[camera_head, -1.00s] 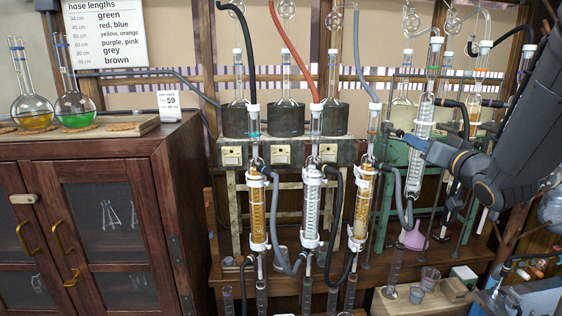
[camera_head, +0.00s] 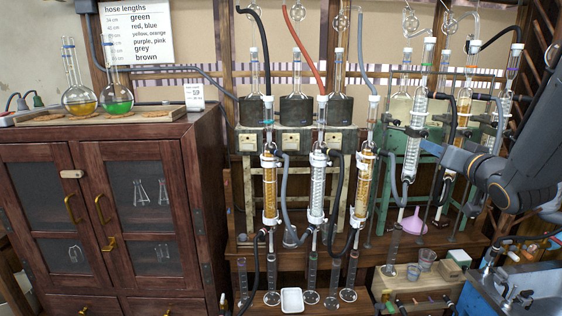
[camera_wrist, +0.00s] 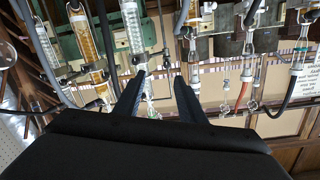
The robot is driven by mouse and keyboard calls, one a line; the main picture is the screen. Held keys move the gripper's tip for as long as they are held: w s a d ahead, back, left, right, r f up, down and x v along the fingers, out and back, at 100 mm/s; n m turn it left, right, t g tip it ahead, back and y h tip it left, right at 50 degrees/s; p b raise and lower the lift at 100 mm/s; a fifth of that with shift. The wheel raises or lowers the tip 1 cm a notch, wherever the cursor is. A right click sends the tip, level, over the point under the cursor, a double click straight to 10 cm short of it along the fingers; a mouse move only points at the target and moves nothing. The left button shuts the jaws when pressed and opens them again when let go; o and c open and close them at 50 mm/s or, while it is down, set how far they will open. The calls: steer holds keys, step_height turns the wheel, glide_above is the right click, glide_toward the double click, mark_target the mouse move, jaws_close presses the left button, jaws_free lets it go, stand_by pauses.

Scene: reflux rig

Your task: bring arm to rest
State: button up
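My arm reaches in from the right edge in the head view. Its gripper (camera_head: 430,149) is in front of the green stand, beside a clear coiled condenser (camera_head: 414,140); I cannot tell whether they touch. In the wrist view the two dark fingers of my gripper (camera_wrist: 159,77) stand apart with nothing between them. Condensers and clamps show beyond the fingertips, including an amber one (camera_wrist: 86,40) and a clear one (camera_wrist: 134,30).
Three condensers with hoses stand mid-rig, including an amber one (camera_head: 269,190). A wooden cabinet (camera_head: 130,150) with flasks on top is at left. A pink funnel (camera_head: 414,222), a white tray (camera_head: 291,301) and a blue-grey box (camera_head: 500,300) lie low.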

steer(key=s+a+f+n+g+h+b, duration=0.1)
steer(key=s+a+f+g, duration=0.3)
steer(key=f, duration=0.4)
steer(key=s+a+f+g+b, duration=0.15)
steer(key=a+f+g, duration=0.3)
steer(key=f, duration=0.45)
steer(key=s+a+f+n+g, duration=0.1)
steer(key=s+a+f+g, duration=0.2)
steer(key=s+a, duration=0.3)
steer(key=s+a+f+n+g+y, duration=0.1)
steer(key=s+a+f+g, duration=0.3)
steer(key=s, duration=0.8)
step_height(320, 180, down, 3)
steer(key=a, duration=0.2)
steer(key=shift+s+a+r+n, duration=0.15)
steer(key=shift+a+r+n, duration=0.05)
steer(key=shift+a+n, duration=0.1)
